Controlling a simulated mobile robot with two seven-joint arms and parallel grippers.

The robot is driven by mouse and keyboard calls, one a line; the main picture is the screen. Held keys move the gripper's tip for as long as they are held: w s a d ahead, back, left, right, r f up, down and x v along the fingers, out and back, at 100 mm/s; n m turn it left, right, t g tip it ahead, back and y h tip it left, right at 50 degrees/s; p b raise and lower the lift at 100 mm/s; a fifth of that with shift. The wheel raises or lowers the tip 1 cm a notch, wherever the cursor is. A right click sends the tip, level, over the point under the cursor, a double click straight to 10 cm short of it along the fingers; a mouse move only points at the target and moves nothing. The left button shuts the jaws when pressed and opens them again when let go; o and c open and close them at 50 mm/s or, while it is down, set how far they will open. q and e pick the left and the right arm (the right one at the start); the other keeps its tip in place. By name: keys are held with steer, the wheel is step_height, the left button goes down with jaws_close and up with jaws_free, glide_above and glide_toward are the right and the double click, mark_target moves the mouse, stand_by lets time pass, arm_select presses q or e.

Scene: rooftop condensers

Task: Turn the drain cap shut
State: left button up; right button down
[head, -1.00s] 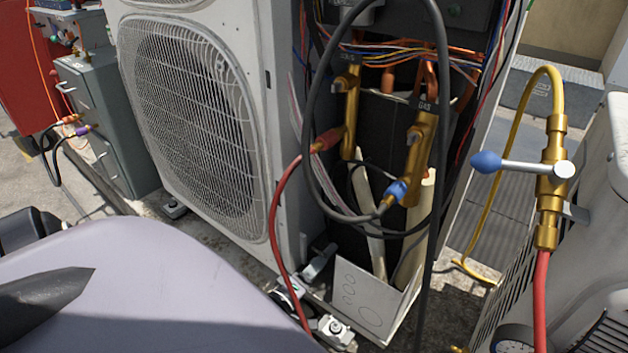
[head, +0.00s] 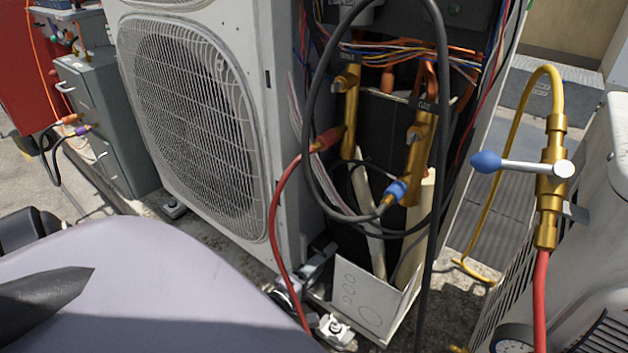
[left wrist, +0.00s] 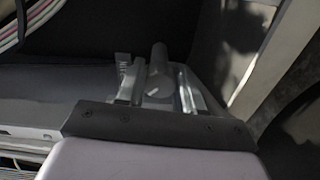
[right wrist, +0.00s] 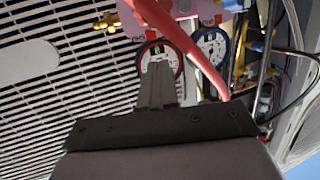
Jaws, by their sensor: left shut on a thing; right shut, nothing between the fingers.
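The drain cap (left wrist: 156,62) shows in the left wrist view as a small grey cylinder with a pale tab near its base. My left gripper (left wrist: 158,84) has one finger on each side of it and is shut on it. In the head view my left gripper (head: 322,258) is low at the foot of the condenser, at the open service bay; the cap itself cannot be made out there. My right gripper (right wrist: 158,72) shows only in the right wrist view, shut and empty, in front of pressure gauges. How far the cap is turned cannot be told.
A red hose (head: 275,215) hangs just left of my left gripper, and a black hose (head: 433,250) loops to its right. A white panel (head: 350,290) stands close by. Brass valves (head: 418,150) are above. The condenser's fan grille (head: 190,120) is at left.

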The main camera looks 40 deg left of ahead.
arm_select(q)
steer(key=o, duration=1)
steer(key=shift+s, duration=0.3)
steer(key=s, duration=0.2)
steer(key=s+p, duration=0.1)
steer(key=s, duration=0.1)
steer(key=s+d+p, duration=0.1)
steer(key=s, duration=0.1)
steer(key=shift+s, duration=0.3)
arm_select(e)
steer(key=shift+w+a+m+g, duration=0.4)
steer(key=shift+a+g, duration=0.1)
steer(key=shift+a, duration=0.1)
steer(key=shift+s+f, duration=0.1)
steer(key=shift+s, duration=0.05)
